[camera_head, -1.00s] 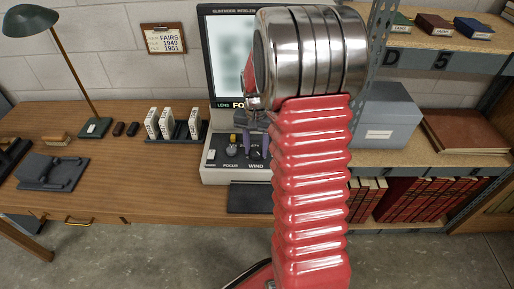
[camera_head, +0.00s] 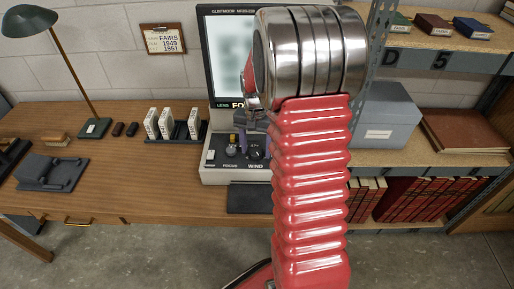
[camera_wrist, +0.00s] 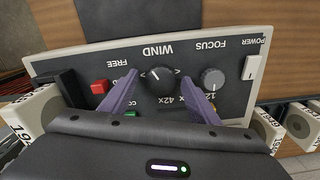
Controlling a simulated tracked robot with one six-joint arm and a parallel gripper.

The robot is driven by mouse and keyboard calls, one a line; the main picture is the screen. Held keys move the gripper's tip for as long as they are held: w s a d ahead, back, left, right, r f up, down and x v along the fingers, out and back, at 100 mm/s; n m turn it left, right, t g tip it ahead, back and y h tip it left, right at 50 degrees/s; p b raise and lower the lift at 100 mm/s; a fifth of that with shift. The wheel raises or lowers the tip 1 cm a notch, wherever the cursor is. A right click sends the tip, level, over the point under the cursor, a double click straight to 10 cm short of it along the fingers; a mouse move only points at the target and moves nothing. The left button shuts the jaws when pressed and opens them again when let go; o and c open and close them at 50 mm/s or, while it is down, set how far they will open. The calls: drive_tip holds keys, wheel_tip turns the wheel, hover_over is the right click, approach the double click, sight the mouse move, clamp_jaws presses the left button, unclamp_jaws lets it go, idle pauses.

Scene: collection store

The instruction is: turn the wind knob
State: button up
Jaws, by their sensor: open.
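The wind knob (camera_wrist: 161,82) is round and black with a white pointer mark, on a dark panel under the printed word WIND, which appears upside down in the wrist view. In the head view, the knob (camera_head: 256,152) shows at the right of the panel. My gripper (camera_wrist: 159,76) is open, its two purple fingers left and right of the knob with a gap on each side. The fingers (camera_head: 240,142) appear just above and left of the knob in the head view. Whether the tips reach the knob's depth cannot be told.
The grey focus knob (camera_wrist: 212,78) sits close beside my right-hand finger. A red button (camera_wrist: 99,87) and a white power switch (camera_wrist: 251,67) are on the same panel. The reader's lit screen (camera_head: 228,55) stands behind. Boxes in a dark rack (camera_head: 178,137) stand left of the reader.

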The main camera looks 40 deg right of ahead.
sight(256, 150)
wheel_tip(256, 150, up, 14)
drive_tip(key=shift+f, duration=0.15)
idle(0.6)
idle(0.5)
drive_tip(key=s+a+r+n+t, duration=0.2)
drive_tip(key=s+a+n, duration=0.3)
drive_tip(key=s+a, duration=0.3)
drive_tip(key=s+a+r+n+t, duration=0.3)
drive_tip(key=s+a+n, duration=0.2)
drive_tip(key=s+a, duration=0.4)
drive_tip(key=a, duration=0.5)
drive_tip(key=shift+s+a+r+t, duration=0.3)
drive_tip(key=shift+a, duration=0.05)
